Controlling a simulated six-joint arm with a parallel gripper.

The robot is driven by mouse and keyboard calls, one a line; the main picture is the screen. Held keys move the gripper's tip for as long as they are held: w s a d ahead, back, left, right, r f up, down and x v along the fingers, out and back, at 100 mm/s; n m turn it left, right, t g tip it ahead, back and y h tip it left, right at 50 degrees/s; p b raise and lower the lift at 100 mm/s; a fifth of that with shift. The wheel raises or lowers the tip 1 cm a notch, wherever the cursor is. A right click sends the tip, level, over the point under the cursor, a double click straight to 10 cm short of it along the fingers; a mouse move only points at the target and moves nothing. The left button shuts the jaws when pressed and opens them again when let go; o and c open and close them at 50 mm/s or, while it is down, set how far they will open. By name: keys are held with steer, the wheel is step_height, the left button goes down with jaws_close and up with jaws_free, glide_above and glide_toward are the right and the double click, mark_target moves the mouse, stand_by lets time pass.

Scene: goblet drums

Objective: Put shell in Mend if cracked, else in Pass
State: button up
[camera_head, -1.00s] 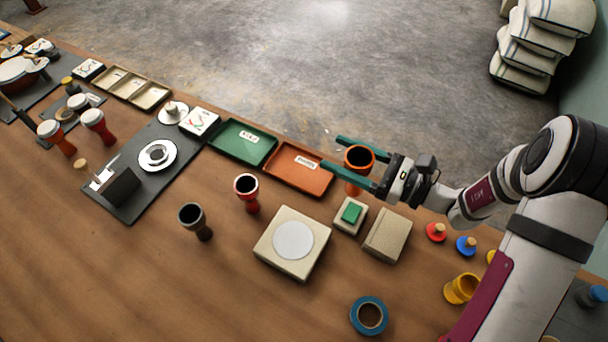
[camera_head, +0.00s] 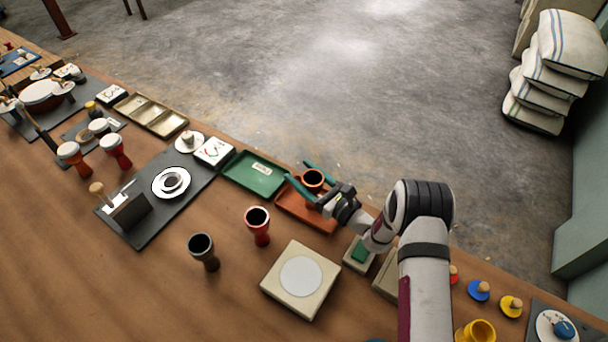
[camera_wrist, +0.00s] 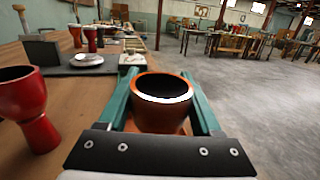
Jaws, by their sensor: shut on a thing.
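My gripper (camera_head: 299,173) has its teal fingers shut on an orange goblet-shaped shell (camera_head: 313,178), one on each side. The shell is upright, its dark hollow mouth facing up, over the orange tray (camera_head: 299,213) in the head view; the height of its foot above the tray is hard to tell. In the wrist view the shell (camera_wrist: 162,115) sits between the fingers; no crack shows on the visible rim and near wall, and its far side is hidden. The green tray (camera_head: 236,179) is just left of the orange one. I cannot read their labels surely.
A red shell (camera_head: 262,236) and a dark shell (camera_head: 205,258) stand in front of the trays. A cream block with a white disc (camera_head: 301,277) and a green-topped box (camera_head: 360,254) are nearer my arm. A grey mat (camera_head: 190,202) lies left. Open wood lies at front left.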

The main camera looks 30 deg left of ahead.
steer(key=shift+f, duration=0.25)
steer(key=o, duration=1.5)
